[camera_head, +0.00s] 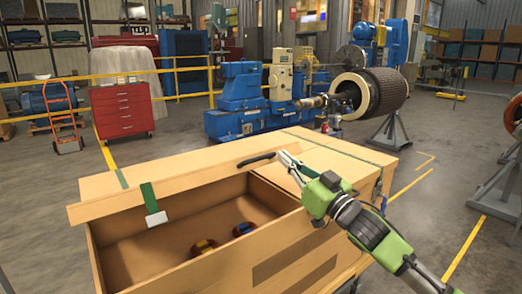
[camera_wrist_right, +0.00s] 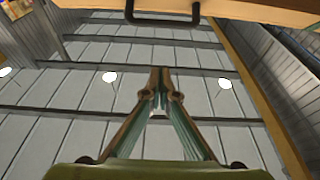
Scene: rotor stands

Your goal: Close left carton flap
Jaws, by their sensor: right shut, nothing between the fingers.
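The carton (camera_head: 300,255) is a large tan box in the middle of the head view. Its left flap (camera_head: 170,185) is raised along the far side, so the left part of the box is open. A black bar handle (camera_head: 257,160) sits near the flap's right end; it also shows at the top of the right wrist view (camera_wrist_right: 162,20). My right gripper (camera_head: 284,156) is shut and empty, just right of the handle. In the wrist view its fingertips (camera_wrist_right: 159,72) meet below the handle, apart from it. My left gripper is not in view.
The carton's right part is covered by a closed panel (camera_head: 345,150). Small round parts (camera_head: 203,247) lie inside the box. A green strap with a white tag (camera_head: 156,219) hangs from the flap. A red drawer cabinet (camera_head: 122,110) and blue machine (camera_head: 240,95) stand behind.

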